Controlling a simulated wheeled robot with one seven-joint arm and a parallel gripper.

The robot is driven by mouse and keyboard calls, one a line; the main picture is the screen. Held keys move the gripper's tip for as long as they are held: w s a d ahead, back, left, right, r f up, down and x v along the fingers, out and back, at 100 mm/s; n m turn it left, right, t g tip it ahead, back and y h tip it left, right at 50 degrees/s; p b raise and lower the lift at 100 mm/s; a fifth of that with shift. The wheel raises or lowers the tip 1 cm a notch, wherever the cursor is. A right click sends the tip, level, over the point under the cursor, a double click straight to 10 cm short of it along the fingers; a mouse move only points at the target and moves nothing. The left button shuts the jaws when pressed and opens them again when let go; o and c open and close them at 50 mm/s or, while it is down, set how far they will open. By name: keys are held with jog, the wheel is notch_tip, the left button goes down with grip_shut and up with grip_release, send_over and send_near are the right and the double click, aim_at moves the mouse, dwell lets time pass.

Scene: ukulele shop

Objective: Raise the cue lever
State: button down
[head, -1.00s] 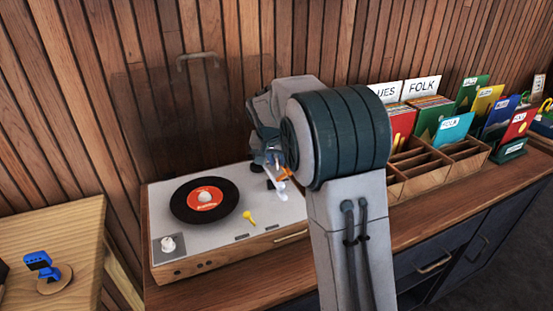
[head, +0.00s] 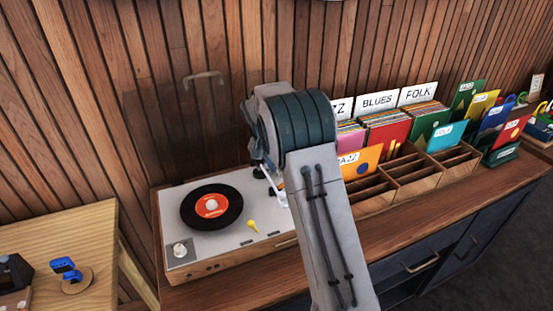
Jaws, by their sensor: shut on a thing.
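The turntable (head: 188,260) stands on the wooden counter at centre left in the head view, with a black record (head: 228,219) with an orange label on its platter. A white tonearm (head: 279,197) lies at the deck's right side, partly covered by my arm. My gripper (head: 263,172) is low over that side by the tonearm base, mostly hidden behind my arm. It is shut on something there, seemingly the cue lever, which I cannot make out. A small yellow lever (head: 253,226) on the front of the deck stands apart from the gripper.
A clear raised lid with a handle (head: 203,76) stands behind the deck. Wooden record bins (head: 417,187) with labelled dividers fill the counter to the right. A light wood table (head: 90,222) with a blue object (head: 66,268) is at the left.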

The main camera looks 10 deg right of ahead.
jog(key=c, duration=1.5)
grip_release()
jog(key=shift+o, duration=0.2)
jog(key=shift+s+f+b, duration=0.1)
jog(key=shift+f+b, duration=0.05)
jog(key=shift+b, duration=0.8)
jog(key=shift+s+t+b, duration=0.1)
jog(key=shift+t+b, duration=0.3)
jog(key=shift+b, duration=0.15)
jog(key=t+b, duration=0.1)
jog(key=b, duration=0.2)
jog(key=s+t+b, duration=0.1)
jog(key=b, duration=0.3)
jog(key=shift+d+m+t+y, duration=0.15)
jog(key=shift+m+t+y, duration=0.15)
jog(key=shift+t, duration=0.1)
jog(key=s+d+p+v, duration=0.1)
jog(key=p+v, duration=0.1)
jog(key=v, duration=1.3)
jog(key=s+d+n+y+p, duration=0.1)
jog(key=s+p, duration=0.2)
jog(key=s, duration=0.7)
jog(key=s+d+n+g+y+p, duration=0.1)
jog(key=s+n+p, duration=0.1)
jog(key=s, duration=0.8)
jog(key=shift+s+d+f+p, duration=0.2)
jog(key=shift+s+f+p, duration=0.1)
jog(key=shift+p, duration=0.15)
